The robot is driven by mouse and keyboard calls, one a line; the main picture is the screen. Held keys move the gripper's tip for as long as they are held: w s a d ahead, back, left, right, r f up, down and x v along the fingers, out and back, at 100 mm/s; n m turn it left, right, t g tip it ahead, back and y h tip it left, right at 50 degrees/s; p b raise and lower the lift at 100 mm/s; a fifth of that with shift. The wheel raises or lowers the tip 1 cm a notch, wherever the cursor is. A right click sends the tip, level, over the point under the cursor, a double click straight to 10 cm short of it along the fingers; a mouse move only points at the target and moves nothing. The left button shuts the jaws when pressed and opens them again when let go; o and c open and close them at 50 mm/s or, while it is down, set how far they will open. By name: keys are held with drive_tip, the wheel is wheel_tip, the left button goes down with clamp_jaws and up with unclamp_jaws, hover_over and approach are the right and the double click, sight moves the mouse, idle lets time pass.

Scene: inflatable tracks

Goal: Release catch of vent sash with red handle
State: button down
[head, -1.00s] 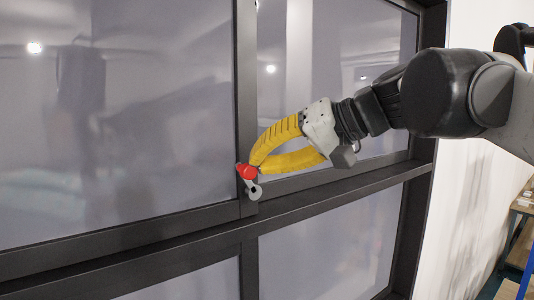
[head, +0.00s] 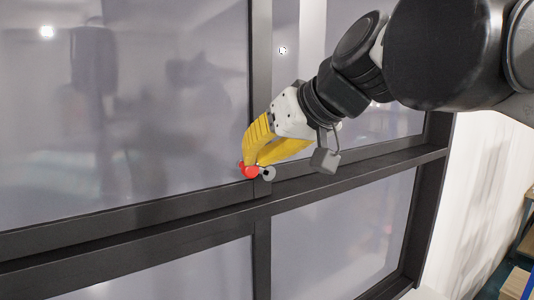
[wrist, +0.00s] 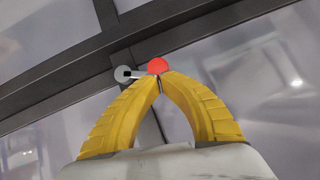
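The red handle (head: 250,171) is a small red knob on the dark upright bar of the window, just above the crossbar. A short lever joins it to a grey round pivot (head: 268,173) at its right, almost level with it. In the wrist view the red handle (wrist: 157,66) shows at the fingertips, with the grey pivot (wrist: 122,73) to its left. My gripper (head: 254,166) has two ribbed yellow fingers, bowed and drawn together at the tips on the red knob. The exact contact behind the knob is hidden.
The dark window frame (head: 150,218) holds large glossy panes (head: 130,120) close behind the fingers. The crossbar ledge stands out just below the handle. A white wall (head: 470,190) and a wooden shelf (head: 515,283) are at the right.

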drive_tip(key=shift+s+a+f, duration=0.2)
drive_tip(key=shift+a+f, duration=0.15)
drive_tip(key=shift+f, duration=0.1)
idle(1.0)
